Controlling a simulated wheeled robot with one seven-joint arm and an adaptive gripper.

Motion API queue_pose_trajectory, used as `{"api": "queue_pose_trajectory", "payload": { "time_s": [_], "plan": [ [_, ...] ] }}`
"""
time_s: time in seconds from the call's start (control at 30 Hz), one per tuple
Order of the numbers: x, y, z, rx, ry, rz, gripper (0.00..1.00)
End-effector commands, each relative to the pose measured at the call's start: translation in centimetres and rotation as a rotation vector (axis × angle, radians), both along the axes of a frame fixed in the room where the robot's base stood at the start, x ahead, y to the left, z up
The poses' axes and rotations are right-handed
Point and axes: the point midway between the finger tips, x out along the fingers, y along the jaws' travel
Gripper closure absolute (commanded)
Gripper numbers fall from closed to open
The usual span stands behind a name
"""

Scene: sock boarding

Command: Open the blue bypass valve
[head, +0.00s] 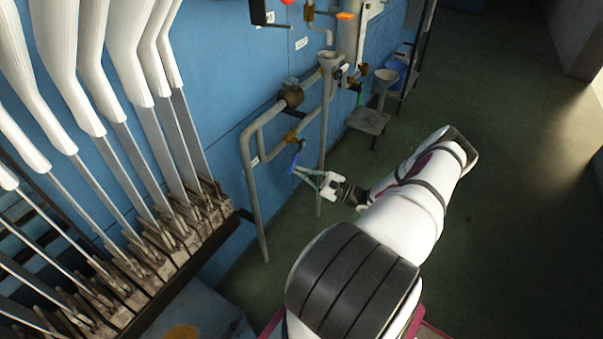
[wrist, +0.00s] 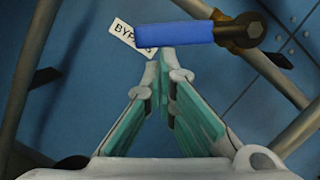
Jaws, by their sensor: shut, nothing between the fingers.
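The blue bypass valve handle (wrist: 178,35) lies nearly level across the upper middle of the wrist view. Its right end joins a brass valve body (wrist: 238,32) on a grey pipe. A white tag reading "BYPA…" (wrist: 130,36) is partly hidden behind the handle. My gripper (wrist: 165,52) is shut and empty, with its fingertips just below the handle in the picture. I cannot tell whether they touch it. In the head view the blue handle (head: 294,163) hangs below the brass valve body (head: 291,138), and my gripper (head: 299,171) is close beside its lower end.
Grey pipes (head: 249,165) stand in front of the blue wall (head: 225,65). A rack of white sock-covered boards (head: 130,60) fills the left. A small stand (head: 368,121) is behind the pipes. Open green floor (head: 500,90) lies to the right.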

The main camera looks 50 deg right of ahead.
Motion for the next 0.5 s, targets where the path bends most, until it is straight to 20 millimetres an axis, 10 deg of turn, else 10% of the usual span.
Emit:
{"api": "queue_pose_trajectory", "payload": {
  "time_s": [0.5],
  "plan": [
    [-0.2,3.1,3.0,0.448,0.034,0.001,1.0]
  ]
}}
